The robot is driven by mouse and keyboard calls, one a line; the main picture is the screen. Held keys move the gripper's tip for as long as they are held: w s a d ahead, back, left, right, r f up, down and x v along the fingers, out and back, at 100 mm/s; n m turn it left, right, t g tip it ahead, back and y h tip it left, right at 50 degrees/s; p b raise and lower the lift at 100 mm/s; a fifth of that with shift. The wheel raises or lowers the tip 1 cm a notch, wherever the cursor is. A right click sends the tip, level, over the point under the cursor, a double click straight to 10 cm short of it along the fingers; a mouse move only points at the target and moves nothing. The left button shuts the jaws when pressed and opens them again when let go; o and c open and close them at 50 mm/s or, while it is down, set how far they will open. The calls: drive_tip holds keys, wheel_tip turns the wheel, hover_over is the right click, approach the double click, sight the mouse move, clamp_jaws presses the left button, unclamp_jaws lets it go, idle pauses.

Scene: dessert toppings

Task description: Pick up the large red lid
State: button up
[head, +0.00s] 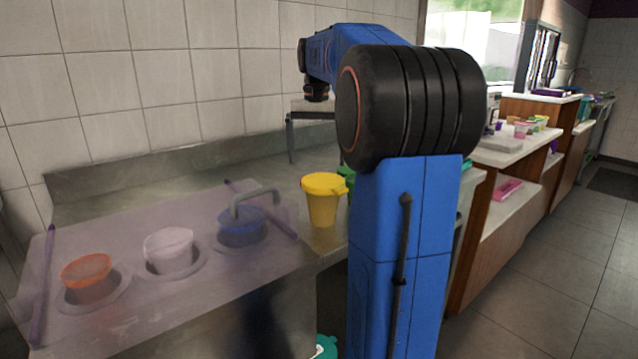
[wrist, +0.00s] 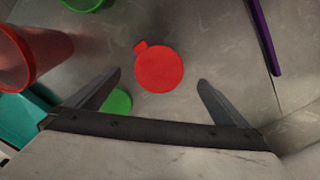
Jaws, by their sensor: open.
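The large red lid (wrist: 160,69) is a flat round disc with a small tab at its upper left. It lies on the grey counter in the wrist view. My gripper (wrist: 160,88) is open and empty. Its two fingers are spread, and the lid shows beyond and between them, apart from both. In the head view my blue and black arm stands in front of the counter, and neither the red lid nor my gripper's fingers can be made out there.
In the wrist view, a red cup (wrist: 35,55) stands left, a green lid (wrist: 118,101) lies by the left finger, and a purple bar (wrist: 264,38) is at right. In the head view, a yellow cup (head: 323,205) stands beside the covered tubs, including a blue one (head: 240,228).

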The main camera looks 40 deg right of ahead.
drive_tip(key=shift+d+f, duration=0.1)
drive_tip(key=shift+f, duration=2.85)
drive_tip(key=c, duration=1.1)
